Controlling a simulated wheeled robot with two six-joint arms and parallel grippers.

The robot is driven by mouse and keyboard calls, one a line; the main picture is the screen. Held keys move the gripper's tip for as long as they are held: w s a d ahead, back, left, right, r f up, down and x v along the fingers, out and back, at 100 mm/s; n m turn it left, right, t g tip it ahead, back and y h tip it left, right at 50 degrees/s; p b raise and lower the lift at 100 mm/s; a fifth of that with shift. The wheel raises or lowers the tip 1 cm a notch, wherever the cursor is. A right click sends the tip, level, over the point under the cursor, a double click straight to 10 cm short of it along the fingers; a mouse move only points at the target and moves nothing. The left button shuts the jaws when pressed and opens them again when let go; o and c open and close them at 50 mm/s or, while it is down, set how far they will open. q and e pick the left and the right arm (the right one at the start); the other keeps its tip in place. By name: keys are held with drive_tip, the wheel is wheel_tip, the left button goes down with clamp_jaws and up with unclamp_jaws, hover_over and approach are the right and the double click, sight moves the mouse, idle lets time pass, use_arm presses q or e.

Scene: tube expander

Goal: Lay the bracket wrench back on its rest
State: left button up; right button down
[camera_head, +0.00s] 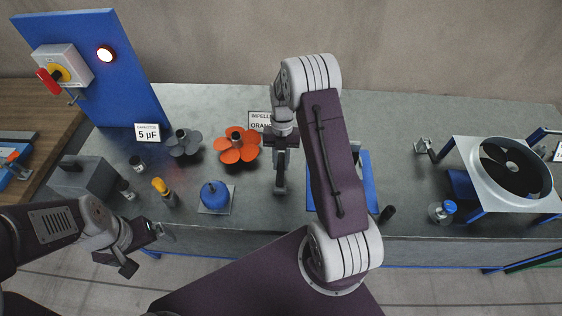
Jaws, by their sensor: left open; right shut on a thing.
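My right gripper (281,160) is over the middle of the bench, pointing down, and is shut on a narrow dark grey piece (281,184), which I take to be the bracket wrench. Most of it is hidden by the gripper, and I cannot tell whether it touches the bench. Just right of it, a blue tray-like piece (369,180) is largely covered by my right arm; I cannot tell whether it is the rest. My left gripper (128,264) is open and empty at the bench's front left edge.
An orange impeller (238,148), a grey impeller (184,143) and a blue round part (214,195) stand left of the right gripper. A yellow-topped tool (163,188) is nearer the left gripper. A fan in a square frame (480,190) stands at right. A blue switch panel (120,75) rises at back left.

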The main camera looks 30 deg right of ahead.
drive_tip(key=shift+f+b, duration=0.5)
drive_tip(key=shift+f, duration=0.4)
drive_tip(key=c, duration=1.1)
unclamp_jaws()
drive_tip(key=shift+c, duration=0.2)
drive_tip(key=shift+r, duration=0.15)
drive_tip(key=p+v, duration=0.6)
drive_tip(key=v, duration=0.2)
